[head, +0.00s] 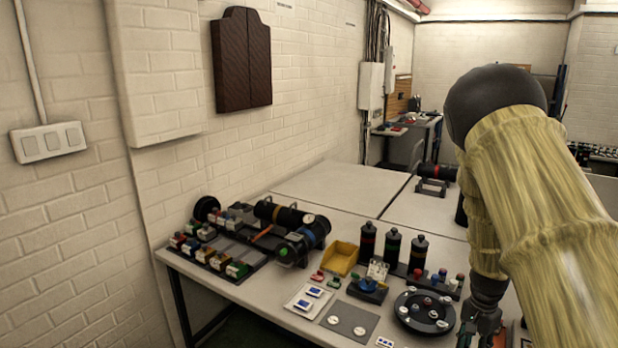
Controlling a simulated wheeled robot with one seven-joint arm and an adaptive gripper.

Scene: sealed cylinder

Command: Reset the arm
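My arm fills the right side of the head view, in a yellowish sleeve with a black rounded joint at its top. My gripper (480,328) is dark and hangs at the lower right, over the front right part of the workbench (345,190). It is partly cut off by the lower edge and partly covered by my sleeve. I cannot see whether its fingers are open or shut, or whether anything is between them.
A round black tray (424,312) with small knobs lies just left of my gripper. Several black cylinders (392,248), a yellow bin (340,258) and a large horizontal cylinder (303,240) stand further left. The back of the bench is mostly clear. A brick wall (290,110) runs along the left.

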